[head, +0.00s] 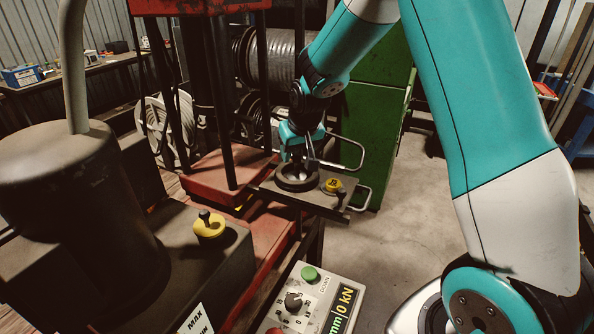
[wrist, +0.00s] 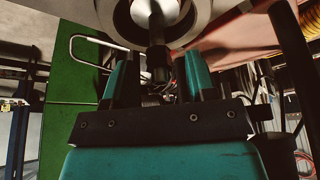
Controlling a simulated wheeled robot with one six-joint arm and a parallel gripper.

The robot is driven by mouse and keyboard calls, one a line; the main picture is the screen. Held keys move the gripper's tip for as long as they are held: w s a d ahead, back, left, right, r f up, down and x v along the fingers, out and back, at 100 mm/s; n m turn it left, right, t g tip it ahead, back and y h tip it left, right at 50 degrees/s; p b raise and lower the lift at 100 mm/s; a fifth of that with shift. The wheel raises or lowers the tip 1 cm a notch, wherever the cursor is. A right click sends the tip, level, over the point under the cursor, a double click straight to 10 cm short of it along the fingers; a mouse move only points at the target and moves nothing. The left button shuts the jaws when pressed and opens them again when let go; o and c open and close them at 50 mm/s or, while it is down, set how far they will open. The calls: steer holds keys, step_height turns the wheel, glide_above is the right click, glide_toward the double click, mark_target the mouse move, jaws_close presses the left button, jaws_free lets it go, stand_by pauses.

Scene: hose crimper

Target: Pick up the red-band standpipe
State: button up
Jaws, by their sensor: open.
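My gripper (head: 298,157) is low over a small dark platform (head: 312,199) in the head view, above a thick dark ring (head: 297,185). In the wrist view its two teal fingers stand apart, so my gripper (wrist: 160,72) is open. A dark post (wrist: 156,28) with a narrower lower part runs from the centre of a round, light-rimmed ring into the space between the fingers. I cannot tell whether the fingers touch it. No red band shows on it, so I cannot confirm that it is the red-band standpipe.
A yellow knob (head: 333,185) stands on the platform just right of the ring. Metal handle bars (head: 346,150) stick out behind it. A red press frame (head: 232,172) stands close on the left, a green cabinet (head: 373,130) behind. Bare floor (head: 450,215) lies to the right.

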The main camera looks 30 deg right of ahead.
jaws_close()
steer(key=shift+r, duration=0.1)
